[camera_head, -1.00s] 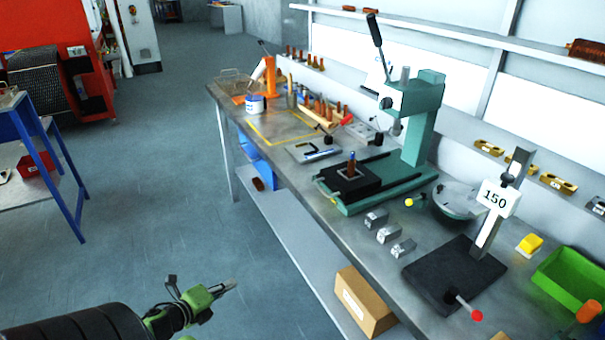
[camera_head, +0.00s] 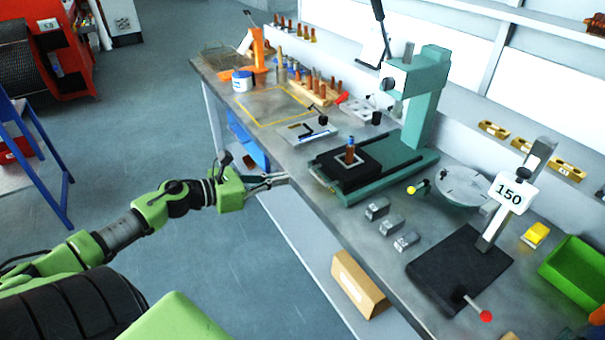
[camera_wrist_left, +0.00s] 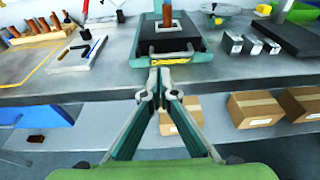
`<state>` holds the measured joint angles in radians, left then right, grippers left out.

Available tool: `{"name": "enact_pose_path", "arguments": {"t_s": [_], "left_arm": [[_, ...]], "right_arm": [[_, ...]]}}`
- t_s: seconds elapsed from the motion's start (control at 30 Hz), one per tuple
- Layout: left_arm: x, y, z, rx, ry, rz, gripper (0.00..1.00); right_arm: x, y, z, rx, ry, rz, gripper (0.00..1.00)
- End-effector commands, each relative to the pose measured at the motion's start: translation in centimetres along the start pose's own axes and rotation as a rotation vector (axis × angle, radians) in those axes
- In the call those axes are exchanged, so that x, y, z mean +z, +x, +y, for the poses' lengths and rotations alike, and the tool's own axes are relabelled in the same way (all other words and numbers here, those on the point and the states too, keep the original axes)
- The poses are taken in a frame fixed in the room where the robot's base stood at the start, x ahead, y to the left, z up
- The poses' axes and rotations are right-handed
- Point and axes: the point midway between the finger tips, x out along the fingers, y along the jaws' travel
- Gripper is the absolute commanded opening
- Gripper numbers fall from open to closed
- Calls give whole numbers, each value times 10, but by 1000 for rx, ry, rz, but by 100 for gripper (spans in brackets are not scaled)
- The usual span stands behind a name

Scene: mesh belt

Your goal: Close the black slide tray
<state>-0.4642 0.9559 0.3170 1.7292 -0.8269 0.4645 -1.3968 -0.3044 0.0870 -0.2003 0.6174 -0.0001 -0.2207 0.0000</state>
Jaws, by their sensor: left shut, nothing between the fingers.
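The black slide tray (camera_head: 369,173) sits on the green base (camera_head: 400,180) of the bench press. It sticks out toward the bench's front edge. A white square frame with a copper-coloured part (camera_head: 350,152) stands on it. In the left wrist view the tray (camera_wrist_left: 199,45) shows a handle and a yellow label (camera_wrist_left: 170,60) at its front. My left gripper (camera_head: 286,178) is shut and empty, at the bench's front edge. In the left wrist view its fingertips (camera_wrist_left: 159,71) are together just before the tray's front, seemingly apart from it. My right gripper is not in view.
Several grey metal blocks (camera_head: 390,225) lie right of the press. A black stand with a 150 sign (camera_head: 508,194) stands farther right. A flat tray with a tool (camera_head: 312,135) lies to the left. A cardboard box (camera_head: 358,284) is on the lower shelf.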

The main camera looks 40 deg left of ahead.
Motion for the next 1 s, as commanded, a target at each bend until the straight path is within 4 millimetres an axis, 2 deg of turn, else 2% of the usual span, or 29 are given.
{"name": "enact_pose_path", "arguments": {"t_s": [0.2, 0.5, 0.7, 1.0], "left_arm": [[3, 32, 1, 0, 2, -2, 0], [2, 62, 0, 1, -2, -2, 0], [0, 71, 0, 0, -1, 0, 0], [0, 71, 0, 0, -1, 1, 0]], "right_arm": [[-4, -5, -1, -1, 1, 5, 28], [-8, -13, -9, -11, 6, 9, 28], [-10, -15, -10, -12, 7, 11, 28], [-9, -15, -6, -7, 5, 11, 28]]}}
